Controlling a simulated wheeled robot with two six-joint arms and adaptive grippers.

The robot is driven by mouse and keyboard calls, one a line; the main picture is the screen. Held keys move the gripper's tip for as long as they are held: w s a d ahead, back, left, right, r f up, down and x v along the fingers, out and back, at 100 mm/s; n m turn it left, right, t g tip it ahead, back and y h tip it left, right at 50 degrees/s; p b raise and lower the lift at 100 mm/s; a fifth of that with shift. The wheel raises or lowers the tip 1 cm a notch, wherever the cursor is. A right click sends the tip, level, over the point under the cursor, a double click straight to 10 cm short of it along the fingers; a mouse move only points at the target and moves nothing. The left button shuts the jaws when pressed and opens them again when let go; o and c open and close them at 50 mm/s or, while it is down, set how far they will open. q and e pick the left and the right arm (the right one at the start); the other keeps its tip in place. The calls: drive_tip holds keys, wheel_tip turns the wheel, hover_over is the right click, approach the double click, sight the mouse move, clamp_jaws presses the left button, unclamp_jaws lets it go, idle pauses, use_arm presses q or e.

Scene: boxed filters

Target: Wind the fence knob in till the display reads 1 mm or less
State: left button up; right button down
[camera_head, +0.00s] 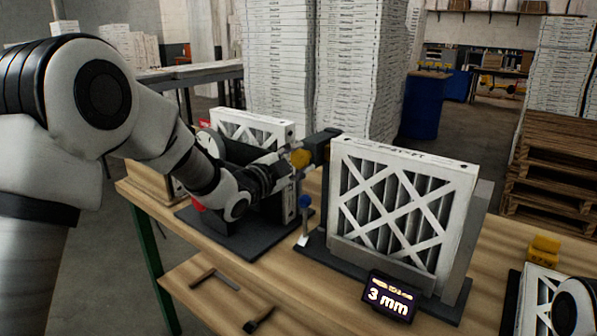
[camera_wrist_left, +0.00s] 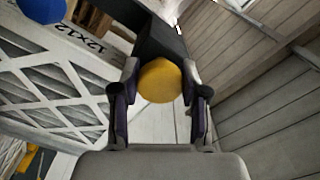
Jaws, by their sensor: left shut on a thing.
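The display (camera_head: 389,298) at the front of the fixture reads 3 mm. The fence knob is yellow (camera_head: 301,158) and sits on a dark housing at the upper left of the large white-framed filter (camera_head: 400,205). In the left wrist view the yellow knob (camera_wrist_left: 160,81) lies between the fingers, with the dark housing (camera_wrist_left: 160,40) beyond it. My left gripper (camera_head: 291,164) is shut on the knob; it also shows in the left wrist view (camera_wrist_left: 160,90). The knob's far side is hidden. My right gripper is not in view.
A blue knob (camera_head: 305,202) stands on a small white post left of the filter. A second filter (camera_head: 252,128) stands behind my left arm. A lower shelf (camera_head: 215,290) holds tools. Tall stacks of boxes rise behind.

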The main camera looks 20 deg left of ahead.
use_arm(q)
drive_tip(key=shift+m+b, duration=0.4)
drive_tip(key=o, duration=1.2)
drive_tip(key=shift+w, duration=0.1)
drive_tip(key=shift+c, duration=0.2)
drive_tip(key=v, duration=1.2)
